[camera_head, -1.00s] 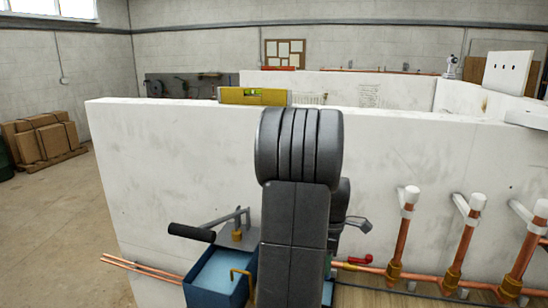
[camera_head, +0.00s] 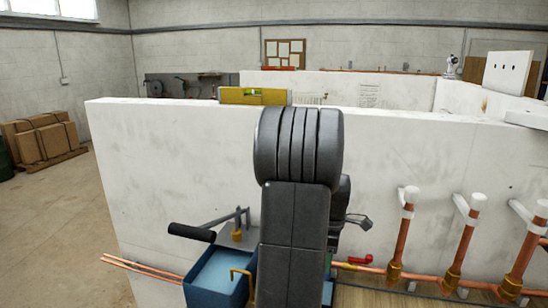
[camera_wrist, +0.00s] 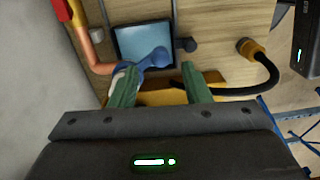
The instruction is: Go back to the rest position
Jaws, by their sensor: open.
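My gripper (camera_wrist: 160,86) shows in the wrist view as two green fingers set apart, with nothing visibly clamped between them. A blue piece (camera_wrist: 153,58) lies just beyond the fingertips, near the left finger; I cannot tell whether it touches. Beyond it is a dark-framed, pale blue open tank (camera_wrist: 118,45) over a wooden surface. In the head view my dark arm stands upright in the middle and hides most of the gripper. A blue tank (camera_head: 213,272) with a black-handled lever (camera_head: 192,232) is at lower left of the arm.
A white wall (camera_head: 180,150) stands close ahead, with a yellow level (camera_head: 253,96) on top. Copper pipes with white caps (camera_head: 410,195) rise at right, and copper pipes (camera_head: 140,269) stick out at lower left. Boxes (camera_head: 45,140) stand far left; floor there is clear.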

